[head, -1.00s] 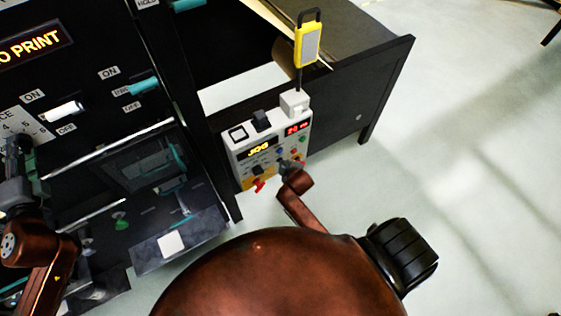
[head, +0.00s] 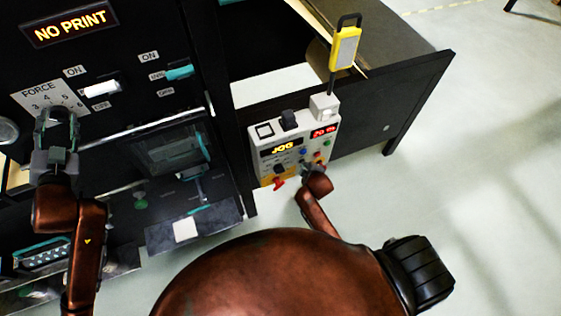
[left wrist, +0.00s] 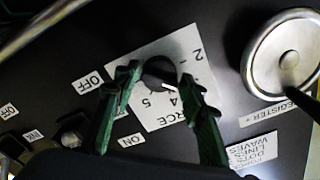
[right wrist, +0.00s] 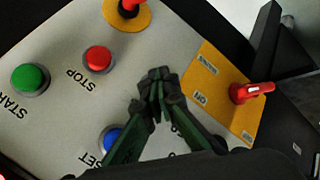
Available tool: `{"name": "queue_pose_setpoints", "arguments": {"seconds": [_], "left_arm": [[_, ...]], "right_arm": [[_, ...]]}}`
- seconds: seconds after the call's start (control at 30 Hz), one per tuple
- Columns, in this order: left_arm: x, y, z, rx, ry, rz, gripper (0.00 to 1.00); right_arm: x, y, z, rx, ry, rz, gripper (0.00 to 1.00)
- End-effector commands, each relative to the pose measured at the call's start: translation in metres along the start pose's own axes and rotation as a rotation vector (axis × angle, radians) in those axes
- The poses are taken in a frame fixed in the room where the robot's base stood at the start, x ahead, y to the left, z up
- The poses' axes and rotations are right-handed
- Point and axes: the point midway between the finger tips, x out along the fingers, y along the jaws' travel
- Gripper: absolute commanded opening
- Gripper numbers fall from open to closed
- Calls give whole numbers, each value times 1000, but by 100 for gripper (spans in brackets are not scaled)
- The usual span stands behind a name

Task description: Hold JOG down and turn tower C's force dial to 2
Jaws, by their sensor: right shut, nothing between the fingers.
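The force dial's white scale plate (head: 40,92) is on the black tower panel at the left of the head view. In the left wrist view the dark dial knob (left wrist: 158,72) sits on it, between my left gripper's green fingers. My left gripper (head: 57,118) is open, with a finger on either side of the knob; contact is unclear. My right gripper (right wrist: 158,82) is shut and empty, its tips down at the grey control box (head: 262,162). The button under those tips is hidden. The box's screen (head: 282,148) reads JOG.
Green (right wrist: 30,78), red (right wrist: 97,59) and blue (right wrist: 111,138) buttons and a red switch (right wrist: 250,92) surround my right fingertips. A silver round wheel (left wrist: 290,55) is beside the force plate. A sign (head: 70,24) reads NO PRINT.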

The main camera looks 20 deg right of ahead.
Motion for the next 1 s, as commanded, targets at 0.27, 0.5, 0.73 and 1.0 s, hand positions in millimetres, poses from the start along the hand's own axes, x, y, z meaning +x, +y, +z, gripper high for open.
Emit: {"name": "queue_pose_setpoints", "arguments": {"seconds": [0.27, 0.5, 0.73, 1.0], "left_arm": [[0, 0, 0, 2, 0, 0, 46], [0, -1, 0, 215, -1, 0, 46], [0, -1, 0, 655, 0, 0, 46], [0, 0, 0, 882, 0, 1, 46]], "right_arm": [[0, 1, -1, 0, 3, 2, 0], [0, 1, -1, 0, 2, 2, 0], [0, 1, -1, 0, 2, 2, 0], [0, 1, -1, 0, 3, 2, 0]]}}
